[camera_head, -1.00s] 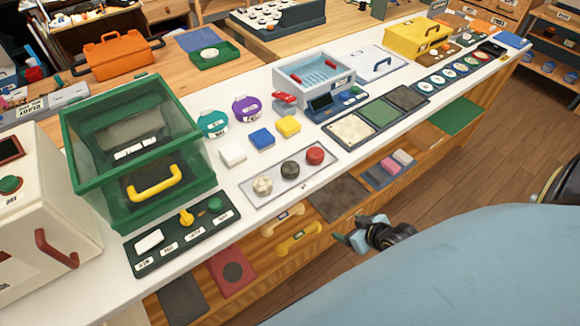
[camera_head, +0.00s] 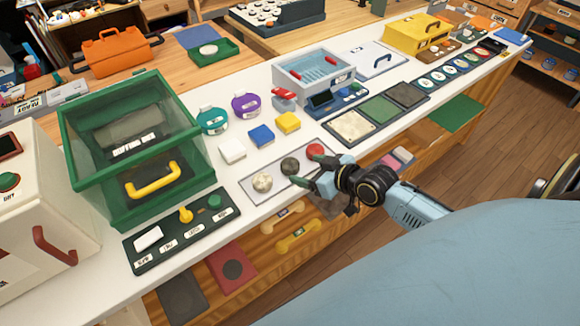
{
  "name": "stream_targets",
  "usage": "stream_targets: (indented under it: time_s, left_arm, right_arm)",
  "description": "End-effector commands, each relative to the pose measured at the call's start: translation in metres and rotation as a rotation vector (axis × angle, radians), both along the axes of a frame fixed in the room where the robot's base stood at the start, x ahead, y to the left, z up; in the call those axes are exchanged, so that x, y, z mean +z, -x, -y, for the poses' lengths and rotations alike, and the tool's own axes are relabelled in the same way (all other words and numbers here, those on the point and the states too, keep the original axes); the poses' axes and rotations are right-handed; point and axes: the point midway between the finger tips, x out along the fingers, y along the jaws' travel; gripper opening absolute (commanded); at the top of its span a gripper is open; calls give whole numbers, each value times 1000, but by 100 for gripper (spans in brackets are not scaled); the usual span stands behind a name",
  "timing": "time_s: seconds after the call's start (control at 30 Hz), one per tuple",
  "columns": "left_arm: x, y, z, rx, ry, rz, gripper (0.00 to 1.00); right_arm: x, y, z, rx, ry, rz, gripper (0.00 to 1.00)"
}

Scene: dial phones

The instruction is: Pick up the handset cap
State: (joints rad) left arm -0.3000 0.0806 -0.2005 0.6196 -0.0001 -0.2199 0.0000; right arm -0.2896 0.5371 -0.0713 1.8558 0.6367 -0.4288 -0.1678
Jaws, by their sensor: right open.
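No part is clearly marked as the handset cap; three round caps sit in a row on a pale grey tray (camera_head: 243,187). They are a speckled whitish cap (camera_head: 262,182), a dark grey cap (camera_head: 290,166) and a red cap (camera_head: 315,151). My right gripper (camera_head: 307,168) is open, with its fingers at the right end of the tray, close to the dark and red caps. I cannot tell whether it touches either. Nothing shows between its fingers. My left gripper is not in view.
White (camera_head: 232,150), blue (camera_head: 262,136) and yellow (camera_head: 288,123) blocks stand behind the tray. A green transparent box (camera_head: 195,170) and a dark control panel (camera_head: 160,258) are at left. A three-panel board (camera_head: 350,127) lies to the right.

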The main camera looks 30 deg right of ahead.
Motion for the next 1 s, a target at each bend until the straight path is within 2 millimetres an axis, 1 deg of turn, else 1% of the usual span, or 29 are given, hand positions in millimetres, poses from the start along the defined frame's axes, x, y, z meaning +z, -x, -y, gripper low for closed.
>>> stream_targets:
  time_s: [0.17, 0.4, 0.5, 0.77, 0.8, 0.87, 1.0]
  left_arm:
    - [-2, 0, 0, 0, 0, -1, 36]
    - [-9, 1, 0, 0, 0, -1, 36]
    - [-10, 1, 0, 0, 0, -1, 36]
    - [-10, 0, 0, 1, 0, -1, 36]
    - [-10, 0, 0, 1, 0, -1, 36]
    - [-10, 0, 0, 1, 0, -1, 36]
    - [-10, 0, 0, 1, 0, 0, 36]
  right_arm:
    - [-6, -9, -3, 0, -2, -2, 73]
    - [-25, -37, -10, -1, -2, 0, 73]
    - [-29, -45, -12, -1, 0, 0, 73]
    - [-31, -48, -13, 0, 0, -1, 73]
    - [-31, -48, -13, 0, 0, -1, 72]
    - [-31, -48, -13, 0, 0, -1, 64]
    - [-30, -48, -13, 0, 0, -1, 46]
